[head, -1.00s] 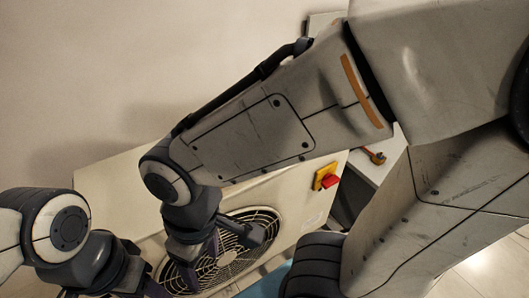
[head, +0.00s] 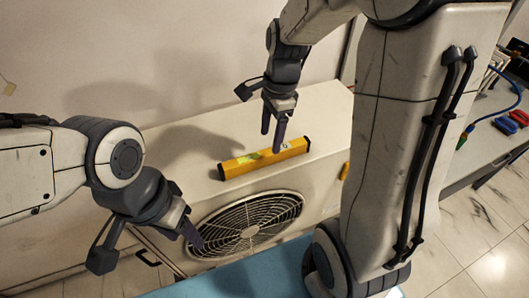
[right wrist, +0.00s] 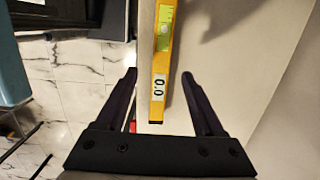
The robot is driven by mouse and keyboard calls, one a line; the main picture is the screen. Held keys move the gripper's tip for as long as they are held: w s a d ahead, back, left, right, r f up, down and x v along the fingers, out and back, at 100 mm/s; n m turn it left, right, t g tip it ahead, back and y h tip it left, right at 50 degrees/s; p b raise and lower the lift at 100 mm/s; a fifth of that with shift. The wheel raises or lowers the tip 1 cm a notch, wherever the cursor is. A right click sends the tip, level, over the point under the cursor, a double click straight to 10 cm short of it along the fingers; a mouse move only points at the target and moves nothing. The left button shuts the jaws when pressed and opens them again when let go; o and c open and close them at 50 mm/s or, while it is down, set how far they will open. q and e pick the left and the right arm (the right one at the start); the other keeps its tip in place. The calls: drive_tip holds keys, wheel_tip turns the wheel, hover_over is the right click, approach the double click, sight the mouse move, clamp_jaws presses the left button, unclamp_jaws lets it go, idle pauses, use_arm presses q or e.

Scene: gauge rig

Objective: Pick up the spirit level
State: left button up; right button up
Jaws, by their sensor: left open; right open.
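The spirit level (head: 262,158) is a yellow bar with dark ends and a green vial. It lies on top of the cream-coloured unit with a round fan grille. My right gripper (head: 273,135) is open and above the level, near its right half. In the right wrist view the level (right wrist: 163,60) runs between the two spread fingers of the right gripper (right wrist: 163,88), and a "0.0" display shows near its end. My left gripper (head: 192,225) is open and empty, in front of the unit, left of the fan grille.
The cream unit (head: 195,150) stands against a plain wall, its top otherwise clear. The fan grille (head: 245,225) is on its front. A blue surface (head: 235,282) lies in front. A bench (head: 490,140) with red and blue items and a blue cable stands at the right.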

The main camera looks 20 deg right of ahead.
sight(266, 152)
drive_tip(key=shift+a+f, duration=0.15)
drive_tip(key=shift+f, duration=0.6)
drive_tip(key=shift+a+f+p, duration=0.1)
drive_tip(key=shift+f+p, duration=0.25)
drive_tip(key=f, duration=0.1)
drive_tip(key=f+p, duration=0.1)
drive_tip(key=f, duration=0.1)
drive_tip(key=shift+a+f, duration=0.3)
drive_tip(key=shift+a, duration=0.05)
drive_tip(key=shift+f, duration=0.4)
drive_tip(key=shift+w, duration=0.1)
clamp_jaws()
